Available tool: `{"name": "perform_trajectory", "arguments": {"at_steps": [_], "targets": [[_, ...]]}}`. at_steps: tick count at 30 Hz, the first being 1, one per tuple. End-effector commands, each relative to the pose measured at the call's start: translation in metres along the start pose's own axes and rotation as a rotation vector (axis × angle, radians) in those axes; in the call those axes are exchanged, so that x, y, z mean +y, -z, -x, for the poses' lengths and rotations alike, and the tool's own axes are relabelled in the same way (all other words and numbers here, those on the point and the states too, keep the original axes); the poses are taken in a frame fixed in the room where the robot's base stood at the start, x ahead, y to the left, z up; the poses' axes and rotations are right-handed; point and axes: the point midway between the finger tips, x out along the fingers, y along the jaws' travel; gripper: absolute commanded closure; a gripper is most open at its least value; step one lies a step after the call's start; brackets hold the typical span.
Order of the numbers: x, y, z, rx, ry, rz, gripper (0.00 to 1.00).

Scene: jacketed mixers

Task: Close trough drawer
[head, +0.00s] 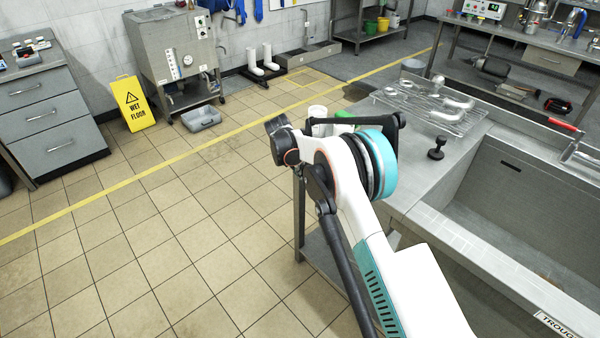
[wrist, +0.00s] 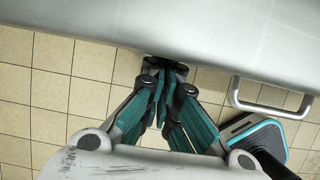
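In the wrist view a grey metal front (wrist: 190,30), probably that of the trough drawer, fills the top. A bar handle (wrist: 270,108) sticks out from its lower edge on the right. My gripper (wrist: 164,65) has its teal fingers drawn together with nothing seen between them. Its tips are at the lower edge of the metal front, left of the handle; I cannot tell if they touch it. In the head view a steel trough (head: 530,220) is at the right, with a partly cut-off label (head: 556,325) reading "TROUG". The drawer and my gripper are not seen there.
The steel counter (head: 410,155) holds a wire rack (head: 430,108) and a small black object (head: 437,148). A yellow wet floor sign (head: 135,103), a grey drawer cabinet (head: 50,110) and a grey tub (head: 201,119) stand at the left. The tiled floor between is clear.

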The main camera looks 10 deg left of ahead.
Motion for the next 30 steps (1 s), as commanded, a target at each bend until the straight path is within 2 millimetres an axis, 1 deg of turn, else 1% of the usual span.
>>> {"name": "perform_trajectory", "arguments": {"at_steps": [1,4,8,11,15,18,24,27,30], "targets": [[-0.001,-0.004,-0.001,-0.005,-0.001,-0.002,1.0],[-0.001,-0.004,-0.001,-0.006,-0.001,-0.003,1.0],[0.0,0.0,0.001,-0.005,-0.001,-0.003,1.0],[0.001,0.01,0.004,-0.004,0.0,-0.002,1.0],[0.003,0.032,0.012,-0.002,0.001,-0.005,1.0],[0.003,0.028,0.041,-0.002,0.001,-0.005,1.0],[0.003,0.028,0.082,-0.001,0.002,-0.007,1.0],[0.003,0.029,0.096,-0.001,0.003,-0.006,1.0],[0.003,0.029,0.106,-0.001,0.003,-0.006,1.0]]}}
